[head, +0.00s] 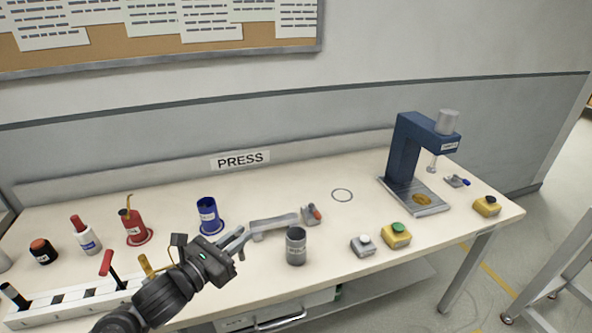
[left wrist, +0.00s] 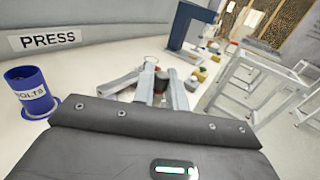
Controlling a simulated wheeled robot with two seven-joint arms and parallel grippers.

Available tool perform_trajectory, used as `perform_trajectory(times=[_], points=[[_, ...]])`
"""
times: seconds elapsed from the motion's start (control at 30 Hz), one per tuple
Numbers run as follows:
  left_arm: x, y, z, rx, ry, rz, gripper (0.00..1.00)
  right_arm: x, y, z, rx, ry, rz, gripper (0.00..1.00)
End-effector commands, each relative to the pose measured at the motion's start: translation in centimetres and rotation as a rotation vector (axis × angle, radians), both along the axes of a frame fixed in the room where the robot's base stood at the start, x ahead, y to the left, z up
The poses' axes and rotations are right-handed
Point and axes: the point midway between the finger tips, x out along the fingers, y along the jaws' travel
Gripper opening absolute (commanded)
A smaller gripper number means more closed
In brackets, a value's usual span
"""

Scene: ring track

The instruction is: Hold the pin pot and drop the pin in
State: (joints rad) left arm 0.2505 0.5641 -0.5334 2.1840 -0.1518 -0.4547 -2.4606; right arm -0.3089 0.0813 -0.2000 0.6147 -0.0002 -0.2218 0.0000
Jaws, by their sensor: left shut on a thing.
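The pin pot (head: 296,246) is a dark grey cylinder with a label, standing upright near the table's front edge in the head view. My left gripper (head: 246,233) is to the left of the pot, apart from it, with its fingers pointing right. It also shows in the left wrist view (left wrist: 162,76). My right gripper is not in view.
A grey bar (head: 273,226) and a small red-tipped fixture (head: 311,214) lie behind the pot. A blue bolts cup (head: 208,214) stands to the left. Button boxes (head: 396,236) and the blue press (head: 407,150) are to the right. A thin ring (head: 342,189) lies on the table.

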Motion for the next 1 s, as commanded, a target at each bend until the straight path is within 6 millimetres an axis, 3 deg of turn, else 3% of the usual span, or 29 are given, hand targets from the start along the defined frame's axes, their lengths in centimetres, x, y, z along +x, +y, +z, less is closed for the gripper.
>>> perform_trajectory(times=[0.03,0.2,0.4,0.6,1.0], points=[[1.6,-1.8,1.6,0.002,-0.012,-0.028,0.00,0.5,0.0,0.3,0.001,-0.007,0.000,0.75],[5.6,-7.3,4.9,0.004,-0.009,-0.103,0.00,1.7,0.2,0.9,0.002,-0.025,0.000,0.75],[9.1,-11.4,8.2,0.001,-0.007,-0.139,0.00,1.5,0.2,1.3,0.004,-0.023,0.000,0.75],[10.8,-12.7,9.7,-0.001,-0.003,-0.140,0.00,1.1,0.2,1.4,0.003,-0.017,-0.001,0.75],[11.1,-12.9,10.0,-0.004,-0.001,-0.140,0.00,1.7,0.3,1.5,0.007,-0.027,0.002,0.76]])
